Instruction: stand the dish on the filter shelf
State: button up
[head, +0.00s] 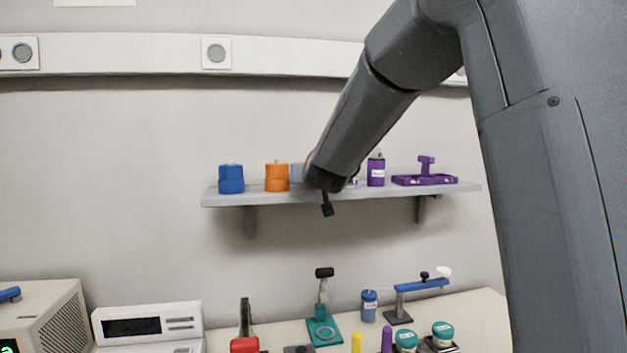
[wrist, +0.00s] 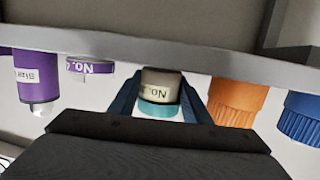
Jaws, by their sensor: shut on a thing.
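The dish (wrist: 160,88) is a pale round container with a teal band and a printed label, upside down in the wrist view. My gripper (wrist: 160,97) is shut on it, with one dark blue finger on each side. The dish is at the filter shelf (head: 240,200), whose edge (wrist: 120,44) crosses the top of the wrist view. I cannot tell whether the dish touches the shelf. In the head view my forearm hides the dish and most of my gripper.
An orange container (head: 277,177) and a blue one (head: 231,179) stand on the shelf's left. A purple-labelled dish (wrist: 90,68), a purple cylinder (head: 376,172) and a purple stand (head: 426,175) are on the other side. Several tools and jars stand on the bench below.

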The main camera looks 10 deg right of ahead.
jog(key=shift+f, duration=0.35)
jog(key=shift+f, duration=0.1)
jog(key=o, duration=1.4)
jog(key=shift+s, duration=0.2)
jog(key=b+v, duration=0.1)
jog(key=v, duration=1)
jog(key=shift+s+r, duration=0.3)
